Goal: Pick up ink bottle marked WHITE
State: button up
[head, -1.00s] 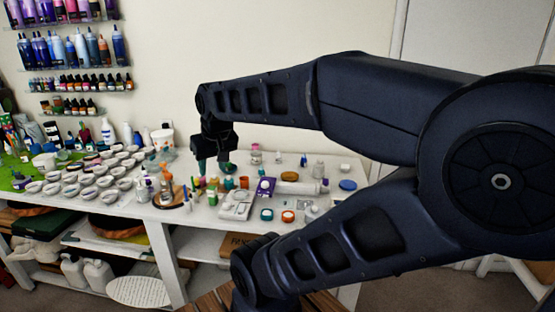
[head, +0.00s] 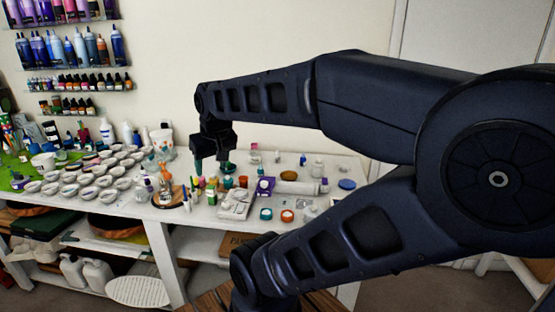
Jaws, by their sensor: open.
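My gripper (head: 212,165) hangs from the end of my arm above the middle of the white table (head: 345,163), pointing down. Its two teal-tipped fingers are apart, and I see nothing held between them. Several small bottles stand on the table, among them a white one (head: 318,168) and a small dark-topped one (head: 303,160) to the right of my gripper. Labels are too small to read, so I cannot tell which bottle is marked WHITE. My gripper hides part of the table behind it.
Several small cups (head: 95,180) crowd the table's left side. Wall racks hold small dark bottles (head: 80,83). The table's right end is less crowded.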

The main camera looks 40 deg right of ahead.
jog(key=w+d+r+m, duration=0.1)
jog(key=w+d+m, duration=0.15)
jog(key=w, duration=0.35)
jog(key=w+d+r+m, duration=0.1)
jog(key=w+d+r, duration=0.1)
jog(key=w+d, duration=0.35)
jog(key=m+g+h, duration=0.3)
jog(key=m+h, duration=0.1)
jog(key=m, duration=0.6)
send_over(277, 152)
jog(key=s+a, duration=0.2)
jog(key=a, duration=0.2)
notch_tip(277, 152, down, 21)
jog(key=shift+n, duration=0.25)
jog(key=shift+w+d+x, duration=0.1)
jog(key=shift+x, duration=2.8)
jog(key=shift+w+d+x, duration=0.1)
jog(key=shift+x, duration=2.8)
jog(key=shift+r, duration=0.1)
jog(key=shift+c, duration=0.3)
jog(key=c, duration=1)
